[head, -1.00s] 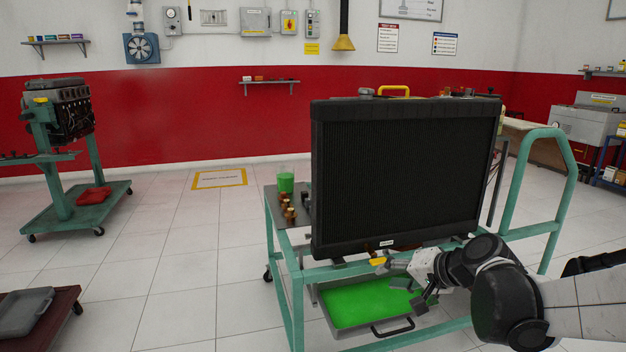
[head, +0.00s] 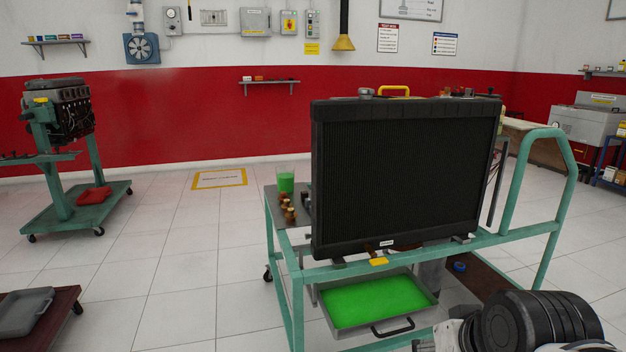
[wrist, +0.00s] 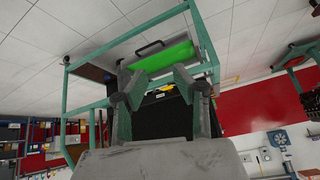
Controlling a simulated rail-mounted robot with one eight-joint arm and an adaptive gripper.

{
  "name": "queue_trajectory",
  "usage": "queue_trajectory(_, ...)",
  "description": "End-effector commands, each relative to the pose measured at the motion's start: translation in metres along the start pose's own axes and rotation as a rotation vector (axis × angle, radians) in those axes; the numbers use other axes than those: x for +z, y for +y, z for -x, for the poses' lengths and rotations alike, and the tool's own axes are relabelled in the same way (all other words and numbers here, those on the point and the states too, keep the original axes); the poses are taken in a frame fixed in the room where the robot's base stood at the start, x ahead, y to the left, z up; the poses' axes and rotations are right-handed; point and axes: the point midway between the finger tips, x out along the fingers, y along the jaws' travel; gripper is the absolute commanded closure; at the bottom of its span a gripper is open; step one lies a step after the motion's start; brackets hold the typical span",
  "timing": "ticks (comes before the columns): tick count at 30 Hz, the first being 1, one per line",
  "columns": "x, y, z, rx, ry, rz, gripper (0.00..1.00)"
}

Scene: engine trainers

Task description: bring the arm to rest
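My gripper (wrist: 158,84) shows in the wrist view with its two fingers spread apart and nothing between them. In the head view my arm is at the bottom right, and the gripper is mostly cut off by the lower edge. The black radiator (head: 405,180) stands upright on the green frame cart (head: 297,310). A yellow tab (head: 379,261) shows under its lower edge. The drain tray (head: 434,295) holding bright green liquid (head: 375,303) sits beneath. My gripper is apart from the radiator, tab and tray.
An engine on a green stand (head: 62,195) is at the left. A dark cart with a grey tray (head: 25,310) is at the lower left. A green cup (head: 286,182) stands on the cart's side shelf. The tiled floor between is clear.

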Motion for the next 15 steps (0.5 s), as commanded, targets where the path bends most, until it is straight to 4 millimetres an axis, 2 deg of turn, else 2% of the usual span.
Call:
queue_trajectory(6, 0.022, 0.01, 0.013, 0.061, 0.006, 0.075, 0.73)
queue_trajectory(15, -0.011, 0.005, 0.055, 0.058, 0.006, 0.069, 0.73)
